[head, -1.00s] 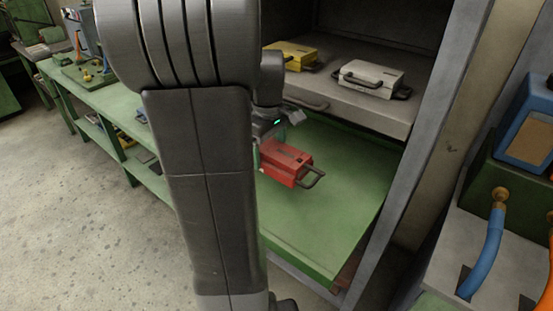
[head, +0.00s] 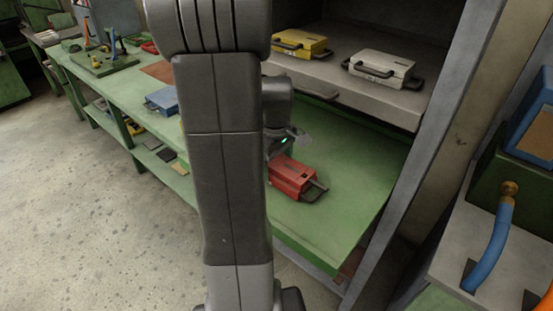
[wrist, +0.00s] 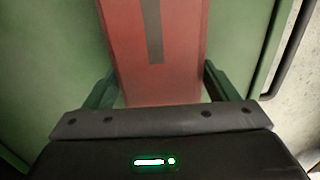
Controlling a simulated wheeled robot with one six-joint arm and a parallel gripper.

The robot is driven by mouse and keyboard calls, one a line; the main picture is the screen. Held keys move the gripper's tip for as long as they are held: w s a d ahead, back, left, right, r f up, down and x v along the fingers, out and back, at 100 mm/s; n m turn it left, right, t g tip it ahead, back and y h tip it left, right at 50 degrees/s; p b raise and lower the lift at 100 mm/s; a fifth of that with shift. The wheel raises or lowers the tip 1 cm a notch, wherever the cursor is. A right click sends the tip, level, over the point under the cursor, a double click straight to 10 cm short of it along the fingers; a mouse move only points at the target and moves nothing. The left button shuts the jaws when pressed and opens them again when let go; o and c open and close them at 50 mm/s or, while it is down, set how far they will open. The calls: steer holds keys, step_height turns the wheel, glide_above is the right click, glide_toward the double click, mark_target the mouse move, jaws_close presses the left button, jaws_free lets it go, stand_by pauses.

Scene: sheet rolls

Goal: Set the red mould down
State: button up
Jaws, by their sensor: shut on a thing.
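The red mould (head: 291,176) is a box with a dark handle at its right end. In the head view it is over the green shelf (head: 345,165), low and close to the surface; I cannot tell whether it touches. My gripper (head: 272,160) is at its left end, partly hidden behind my arm. In the wrist view the red mould (wrist: 158,50) with a dark slot fills the space between the fingers of my gripper (wrist: 158,90), which are shut on its sides. Green surface shows on both sides of it.
A yellow mould (head: 300,43) and a white mould (head: 381,69) sit on the grey shelf (head: 330,85) above. Cabinet wall (head: 425,130) bounds the right. A green bench (head: 105,80) with a blue box (head: 162,101) is at left. The green shelf right of the mould is clear.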

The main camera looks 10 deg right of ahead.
steer(key=shift+w, duration=0.1)
steer(key=o, duration=1.9)
steer(key=shift+f, duration=0.1)
step_height(320, 180, up, 12)
steer(key=shift+r, duration=0.15)
